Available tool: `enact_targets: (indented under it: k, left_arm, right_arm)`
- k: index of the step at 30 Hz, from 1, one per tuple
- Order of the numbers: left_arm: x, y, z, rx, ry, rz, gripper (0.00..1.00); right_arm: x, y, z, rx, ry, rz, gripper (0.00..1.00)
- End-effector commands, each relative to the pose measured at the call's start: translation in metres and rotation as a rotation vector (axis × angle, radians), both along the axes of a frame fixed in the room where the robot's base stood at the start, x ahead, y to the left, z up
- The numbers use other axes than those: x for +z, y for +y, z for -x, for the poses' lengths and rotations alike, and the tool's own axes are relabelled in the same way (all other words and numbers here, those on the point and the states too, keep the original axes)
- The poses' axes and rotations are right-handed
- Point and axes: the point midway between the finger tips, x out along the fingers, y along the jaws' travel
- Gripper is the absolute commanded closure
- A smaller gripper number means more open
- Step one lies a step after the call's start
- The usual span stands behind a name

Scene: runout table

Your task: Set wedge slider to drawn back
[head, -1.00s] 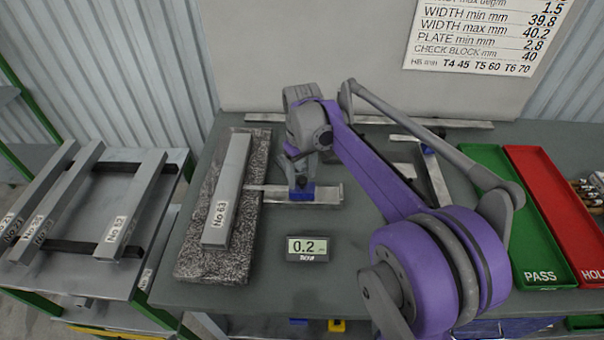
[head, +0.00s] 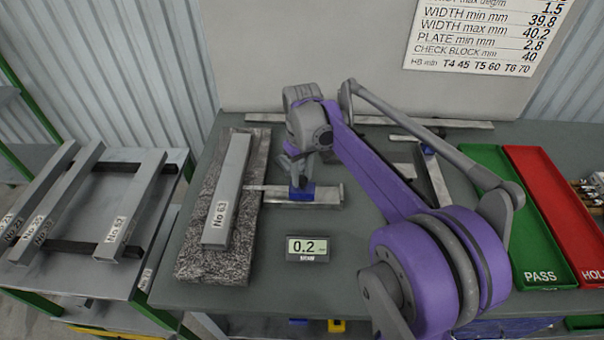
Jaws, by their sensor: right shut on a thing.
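The wedge slider appears to be the small blue piece (head: 301,193) on a flat metal gauge (head: 328,195) at the middle of the table. The gauge's thin left end reaches to the side of the grey bar marked No 63 (head: 229,185); I cannot tell whether they touch. My right gripper (head: 299,180) points down and is shut on the blue slider. Its fingertips are small here and partly hidden by the wrist. My left gripper is not in view.
The bar lies on a speckled stone plate (head: 192,262). A small display (head: 307,248) reads 0.2. Green PASS (head: 542,272) and red HOLD (head: 572,225) trays stand at the right. A rack with several bars (head: 140,200) is at the left. Metal tools lie at the back.

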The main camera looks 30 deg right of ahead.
Motion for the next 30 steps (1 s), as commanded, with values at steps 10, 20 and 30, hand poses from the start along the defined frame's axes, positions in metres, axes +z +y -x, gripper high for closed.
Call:
enact_targets:
  k: [10,20,30]
  left_arm:
    - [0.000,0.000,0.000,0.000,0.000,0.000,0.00]
    - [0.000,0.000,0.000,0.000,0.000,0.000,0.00]
    - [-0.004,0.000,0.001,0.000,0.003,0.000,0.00]
  right_arm:
    - [0.000,0.000,0.000,0.000,0.000,0.000,1.00]
    - [0.000,0.000,0.000,0.000,0.000,0.000,1.00]
    - [0.000,-0.048,0.029,-0.006,0.000,0.001,1.00]
